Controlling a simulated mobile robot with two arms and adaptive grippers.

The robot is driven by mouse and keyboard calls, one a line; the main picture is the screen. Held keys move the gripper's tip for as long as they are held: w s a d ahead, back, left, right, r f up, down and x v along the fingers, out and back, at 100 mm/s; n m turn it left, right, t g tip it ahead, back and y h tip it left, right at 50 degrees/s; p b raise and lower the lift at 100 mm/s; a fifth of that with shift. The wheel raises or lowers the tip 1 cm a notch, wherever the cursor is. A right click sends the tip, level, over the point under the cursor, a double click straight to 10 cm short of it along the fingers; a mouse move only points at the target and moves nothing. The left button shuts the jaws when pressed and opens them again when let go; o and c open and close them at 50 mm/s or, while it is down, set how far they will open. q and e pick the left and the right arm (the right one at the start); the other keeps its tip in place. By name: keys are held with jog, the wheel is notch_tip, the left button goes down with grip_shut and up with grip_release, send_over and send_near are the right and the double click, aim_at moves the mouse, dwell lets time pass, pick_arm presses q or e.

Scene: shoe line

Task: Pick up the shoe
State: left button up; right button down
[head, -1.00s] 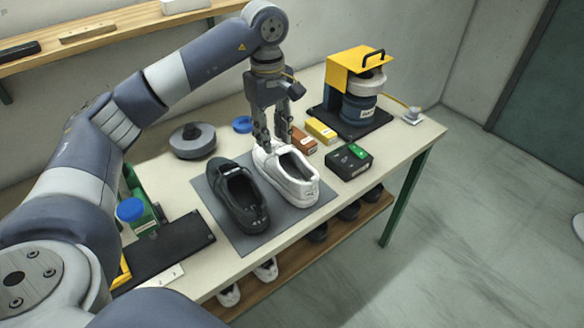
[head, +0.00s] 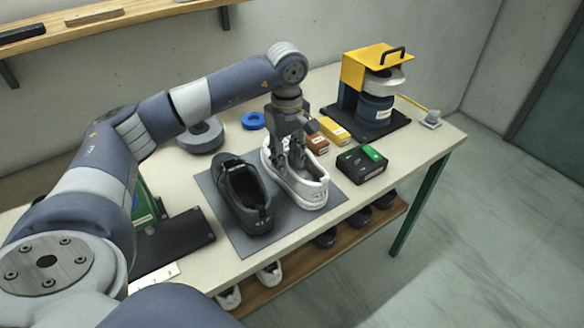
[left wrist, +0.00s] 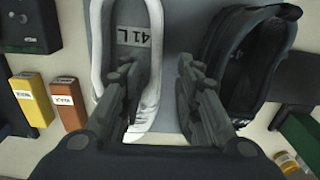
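The white shoe (head: 312,190) stands upright on the grey mat (head: 222,222), beside the black shoe (head: 247,200). My left gripper (head: 289,164) points down at the white shoe's opening. In the left wrist view, its two fingers (left wrist: 158,68) are apart. One finger is over the inside of the white shoe (left wrist: 97,55), beside the "41 L" insole label. The other is over the gap beside the black shoe (left wrist: 222,60). The white shoe's side wall lies between them, with no clear contact. My right gripper is not in view.
A black box with a green top part (head: 362,165), yellow (head: 335,131) and brown small boxes (head: 317,144) stand right of the mat. A yellow press-like device (head: 366,68) is at the back right. More shoes (head: 325,238) sit on the shelf below the table.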

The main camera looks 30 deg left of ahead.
aim_at(289, 170)
pick_arm(q)
notch_tip(289, 170, down, 4)
jog(key=shift+d+r+p, duration=0.1)
jog(key=shift+r+p, duration=0.05)
jog(key=shift+p, duration=0.55)
jog(key=shift+w+f, duration=0.1)
jog(key=shift+f, duration=0.35)
grip_shut()
